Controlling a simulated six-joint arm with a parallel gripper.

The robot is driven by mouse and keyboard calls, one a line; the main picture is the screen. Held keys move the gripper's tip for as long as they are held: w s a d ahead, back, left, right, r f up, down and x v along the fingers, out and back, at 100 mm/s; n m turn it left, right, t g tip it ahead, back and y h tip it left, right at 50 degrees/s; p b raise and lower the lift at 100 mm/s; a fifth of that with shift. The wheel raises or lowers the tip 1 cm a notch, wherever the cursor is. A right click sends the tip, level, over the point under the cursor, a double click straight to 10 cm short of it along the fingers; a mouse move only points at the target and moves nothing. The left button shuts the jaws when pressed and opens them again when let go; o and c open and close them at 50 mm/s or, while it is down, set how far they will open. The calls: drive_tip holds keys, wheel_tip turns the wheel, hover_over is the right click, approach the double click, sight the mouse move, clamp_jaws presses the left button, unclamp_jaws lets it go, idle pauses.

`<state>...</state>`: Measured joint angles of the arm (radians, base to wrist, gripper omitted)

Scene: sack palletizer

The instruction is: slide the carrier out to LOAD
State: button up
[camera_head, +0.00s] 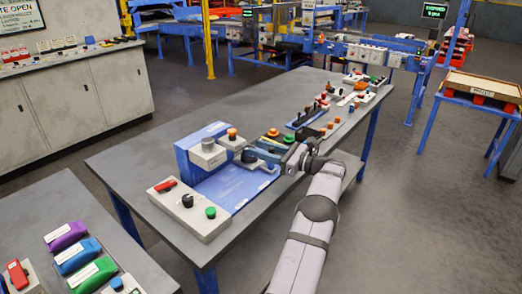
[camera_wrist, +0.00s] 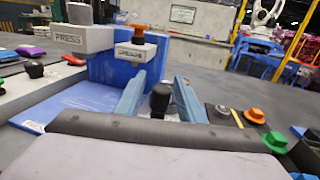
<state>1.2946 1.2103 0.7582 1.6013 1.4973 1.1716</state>
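The blue press station (camera_head: 205,150) stands on the grey bench, with a flat blue bed in front of it; the bed also shows in the wrist view (camera_wrist: 75,108). A black knob (camera_wrist: 160,98), perhaps the carrier's handle, stands upright between my gripper's fingers in the wrist view. My gripper (camera_wrist: 158,100) is open, its two blue-grey fingers on either side of the knob, and I see no clear grip on it. In the head view my gripper (camera_head: 262,152) is at the right side of the station. The carrier's body and any LOAD mark cannot be made out.
A control box (camera_head: 190,212) stands at the bench's front. Orange and green buttons (camera_wrist: 275,140) are close to the right of my gripper.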

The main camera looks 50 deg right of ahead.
drive_tip(key=shift+s+d+b, duration=0.15)
drive_tip(key=shift+s+d, duration=0.1)
drive_tip(key=shift+s, duration=0.95)
drive_tip(key=shift+s+d+b, duration=0.1)
drive_tip(key=shift+s+d, duration=0.1)
drive_tip(key=shift+s, duration=1)
drive_tip(key=shift+s+d+b, duration=0.15)
drive_tip(key=shift+s+d, duration=0.1)
drive_tip(key=shift+s, duration=0.95)
